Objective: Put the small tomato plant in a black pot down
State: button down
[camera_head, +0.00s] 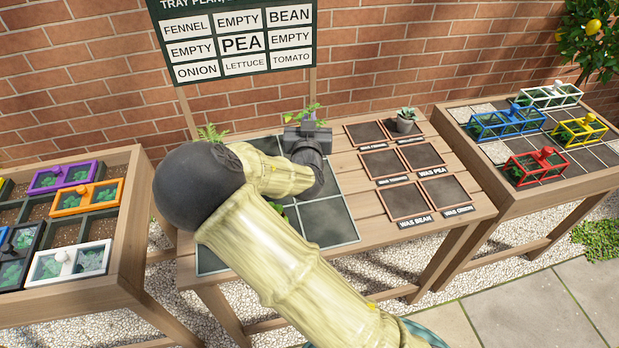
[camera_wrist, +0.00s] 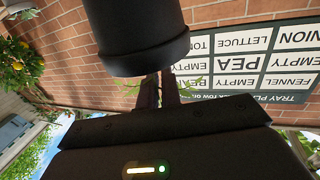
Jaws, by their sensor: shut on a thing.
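The small tomato plant shows as green leaves (camera_head: 309,113) just above my gripper (camera_head: 307,131) in the head view, over the back of the middle table. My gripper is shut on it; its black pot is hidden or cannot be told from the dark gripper. In the wrist view, a few leaves (camera_wrist: 191,83) show beside the dark fingers (camera_wrist: 162,88). A dark tray (camera_head: 325,220) with square cells lies on the middle table, partly hidden by my arm. I cannot tell whether the pot touches the tray.
The tray plan sign (camera_head: 240,42) stands behind, with TOMATO at bottom right. Labelled dark squares (camera_head: 404,199) lie right of the tray; a potted succulent (camera_head: 404,121) stands on a back one. A fern (camera_head: 212,133) shows behind my arm. Side tables hold coloured frames (camera_head: 88,197) (camera_head: 541,166).

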jog(key=shift+s, duration=0.3)
jog(key=d+f, duration=0.2)
jog(key=f, duration=0.1)
jog(key=shift+w+f+h, duration=0.1)
jog(key=shift+w+h, duration=0.1)
jog(key=shift+h, duration=0.1)
jog(key=shift+s+a+f, duration=0.1)
jog(key=shift+a+f, duration=0.1)
jog(key=shift+f, duration=0.35)
jog(key=shift+a+f, duration=0.2)
jog(key=shift+f, duration=0.3)
jog(key=shift+a+f, duration=0.15)
